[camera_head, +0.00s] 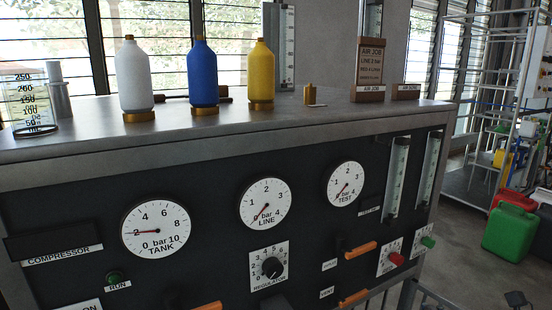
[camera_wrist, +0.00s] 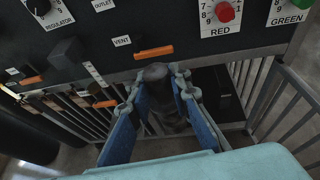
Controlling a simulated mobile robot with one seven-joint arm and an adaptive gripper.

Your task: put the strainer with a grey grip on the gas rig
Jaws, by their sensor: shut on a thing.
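The gas rig (camera_head: 105,185) is a black panel with dials, knobs and orange levers under a flat grey top. It also fills the upper part of the wrist view (camera_wrist: 185,15). My gripper (camera_wrist: 157,84) shows only in the wrist view, its two blue-padded fingers in front of the rig's lower edge. It is shut on a dark grey, rounded thing (camera_wrist: 155,74), which fits the strainer's grip. The fingers hide much of this thing, and I cannot make out a mesh. I cannot tell whether it touches the rig.
White, blue (camera_head: 203,75) and yellow bottles stand on the rig's top, with a beaker (camera_head: 27,105) at left and a wooden sign (camera_head: 369,68) at right. Orange levers (camera_wrist: 153,53) and a red knob (camera_wrist: 225,12) jut from the panel. Metal railings (camera_wrist: 270,95) stand below.

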